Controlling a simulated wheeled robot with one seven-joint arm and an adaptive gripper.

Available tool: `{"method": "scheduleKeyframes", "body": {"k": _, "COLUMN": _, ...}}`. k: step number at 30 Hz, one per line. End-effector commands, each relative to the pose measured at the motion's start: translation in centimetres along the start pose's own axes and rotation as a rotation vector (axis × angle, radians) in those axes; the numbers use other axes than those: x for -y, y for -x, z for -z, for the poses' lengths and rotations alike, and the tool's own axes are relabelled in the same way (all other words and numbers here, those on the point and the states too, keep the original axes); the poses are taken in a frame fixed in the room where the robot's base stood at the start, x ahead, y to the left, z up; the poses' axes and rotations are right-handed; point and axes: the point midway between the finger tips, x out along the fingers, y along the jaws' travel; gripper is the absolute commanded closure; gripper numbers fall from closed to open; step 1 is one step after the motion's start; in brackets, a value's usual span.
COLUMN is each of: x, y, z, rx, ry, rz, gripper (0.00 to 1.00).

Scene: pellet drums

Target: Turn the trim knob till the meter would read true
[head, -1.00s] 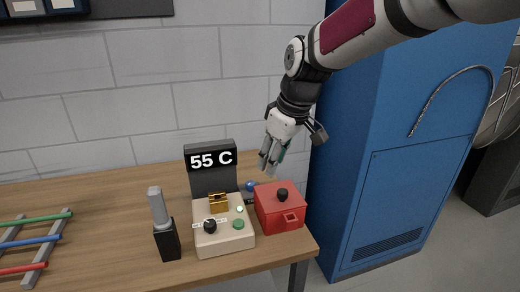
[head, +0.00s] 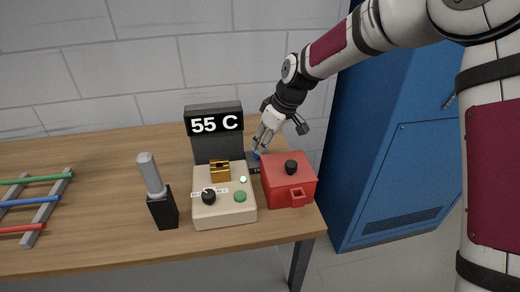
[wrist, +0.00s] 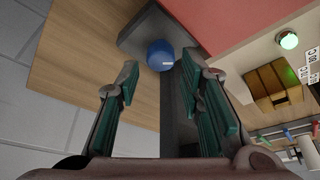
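The meter is a dark display (head: 214,123) reading "55 C", standing behind a cream control box (head: 225,212). The box carries a black knob (head: 208,196) with a white scale label, a brass block (head: 220,171), a lit pale lamp and a green button (head: 240,196). A small blue knob (wrist: 160,55) sits on a dark base (wrist: 150,30); in the head view it is mostly hidden behind my fingers. My gripper (wrist: 160,72) is open, its fingertips to either side of and just short of the blue knob. Contact cannot be told.
A red box (head: 289,182) with a black knob on top stands right of the cream box, close to my gripper. A grey-handled black tool (head: 160,205) stands left of it. A rack with coloured rods (head: 35,202) lies far left. A blue cabinet (head: 400,150) stands at right.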

Motion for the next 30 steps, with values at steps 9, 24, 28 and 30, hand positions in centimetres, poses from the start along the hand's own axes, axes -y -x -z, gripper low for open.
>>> {"method": "scheduleKeyframes", "body": {"k": 9, "x": 0.0, "y": -3.8, "z": 0.0, "rx": 0.0, "ry": 0.0, "rz": 0.0, "gripper": 0.66}}
{"method": "scheduleKeyframes", "body": {"k": 24, "x": 0.0, "y": -4.1, "z": 0.0, "rx": 0.0, "ry": -0.001, "rz": -0.001, "gripper": 0.97}}
{"method": "scheduleKeyframes", "body": {"k": 28, "x": 0.0, "y": -4.1, "z": 0.0, "rx": 0.0, "ry": -0.001, "rz": -0.001, "gripper": 1.0}}
{"method": "scheduleKeyframes", "body": {"k": 30, "x": 0.0, "y": -4.1, "z": 0.0, "rx": 0.0, "ry": -0.004, "rz": -0.002, "gripper": 1.0}}
